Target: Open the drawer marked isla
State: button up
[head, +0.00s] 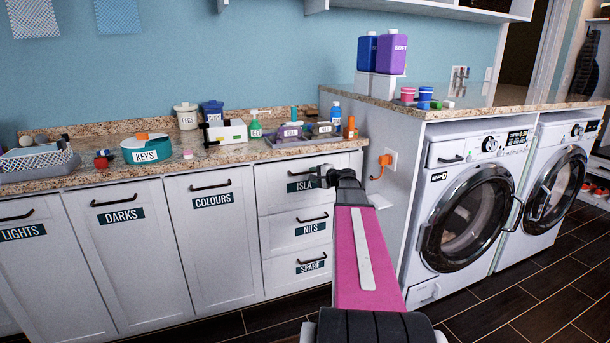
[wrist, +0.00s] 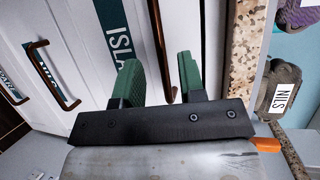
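The drawer marked ISLA (head: 275,200) is the top one of a white stack, right of the COLOURS front. It looks shut in the head view. Its dark label also shows in the wrist view (wrist: 117,40), turned on its side. Its dark bar handle (wrist: 158,35) runs between the two green fingers in that view. My gripper (wrist: 160,66) is open, with one finger on each side of the handle and gaps visible. How deep the fingers reach around it I cannot tell. In the head view my gripper (head: 325,172) is at the drawer's right part, partly hidden by my arm.
The NILS drawer (head: 280,232) and SPARE drawer (head: 285,272) lie below. The granite counter (head: 225,155) overhangs close above, holding bottles and a grey tray (head: 300,141). A taller white side panel (head: 385,215) with an orange hook (head: 383,163) stands close to the right, before the washer (head: 465,215).

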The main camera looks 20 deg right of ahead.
aim_at(306, 173)
jog(key=x, duration=0.5)
jog(key=shift+w+a+f, duration=0.1)
jog(key=shift+w+a, duration=0.05)
jog(key=shift+w, duration=0.1)
grip_shut()
